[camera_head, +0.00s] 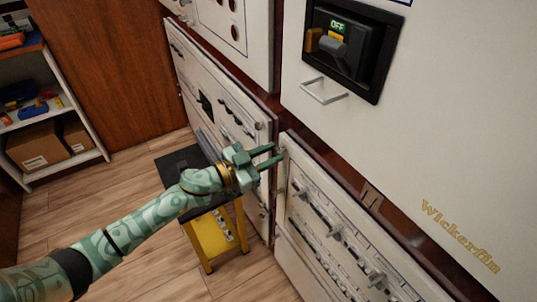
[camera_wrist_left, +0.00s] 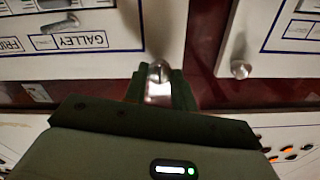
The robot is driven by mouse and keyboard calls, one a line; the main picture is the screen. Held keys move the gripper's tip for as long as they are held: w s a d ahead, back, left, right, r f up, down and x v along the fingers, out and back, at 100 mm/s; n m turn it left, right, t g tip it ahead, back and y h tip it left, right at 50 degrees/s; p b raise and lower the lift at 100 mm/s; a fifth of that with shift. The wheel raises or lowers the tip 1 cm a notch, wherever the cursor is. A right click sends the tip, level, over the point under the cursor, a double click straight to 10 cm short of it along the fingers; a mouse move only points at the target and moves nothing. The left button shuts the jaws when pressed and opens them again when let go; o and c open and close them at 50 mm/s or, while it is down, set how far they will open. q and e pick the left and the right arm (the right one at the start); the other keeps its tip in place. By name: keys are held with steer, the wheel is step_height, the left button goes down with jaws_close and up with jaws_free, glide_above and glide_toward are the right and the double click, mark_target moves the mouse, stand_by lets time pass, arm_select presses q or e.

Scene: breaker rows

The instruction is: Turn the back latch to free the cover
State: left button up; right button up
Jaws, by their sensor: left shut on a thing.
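My left gripper (camera_head: 279,155) reaches in from the left, its fingertips at the upper left corner of the lower right breaker panel (camera_head: 345,232). In the left wrist view its fingers (camera_wrist_left: 159,78) are shut on a small metal latch knob (camera_wrist_left: 160,70). The knob sits at the edge of a white panel with a GALLEY label (camera_wrist_left: 69,41). In the head view the fingers hide this knob. Whether it is turned cannot be told. A second metal knob (camera_wrist_left: 240,69) shows on the neighbouring panel to the right. My right gripper is out of view.
A switch box marked OFF (camera_head: 345,45) and a wire handle (camera_head: 323,91) are on the upper right panel. Another breaker panel (camera_head: 215,95) stands behind. A yellow stool with a black top (camera_head: 185,160) is below my arm. A shelf (camera_head: 85,160) stands far left.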

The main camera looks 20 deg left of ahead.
arm_select(q)
steer(key=shift+m, duration=0.3)
steer(key=m+p, duration=0.1)
steer(key=m, duration=0.2)
steer(key=shift+r, duration=0.1)
steer(key=m, duration=1.4)
steer(key=shift+f+b, duration=0.2)
steer(key=shift+b, duration=0.15)
steer(key=o, duration=1)
